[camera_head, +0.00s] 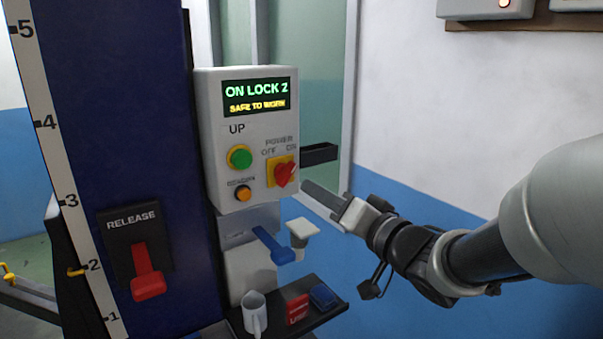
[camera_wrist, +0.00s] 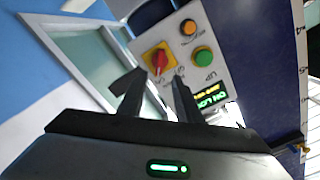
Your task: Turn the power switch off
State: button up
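The power switch (camera_head: 284,174) is a red rotary knob on a yellow plate, low on the right of the grey control box (camera_head: 213,122). OFF is printed at its upper left and ON at its upper right; the knob looks slanted toward ON. The box's display (camera_head: 256,97) reads "ON LOCK 2" and "SAFE TO WORK". My gripper (camera_head: 318,195) is just right of the switch, apparently apart from it. In the wrist view my gripper (camera_wrist: 157,82) is open and empty, with the red knob (camera_wrist: 160,61) ahead, between the fingertips in the picture.
A green UP button (camera_head: 239,157) and an orange button (camera_head: 243,194) sit left of the switch. Below are a blue lever (camera_head: 273,246) and a shelf (camera_head: 338,309) with a mug (camera_head: 254,312). A red release lever (camera_head: 147,275) is on the blue column.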

aim_at(290, 176)
jog(key=x, duration=1)
grip_shut()
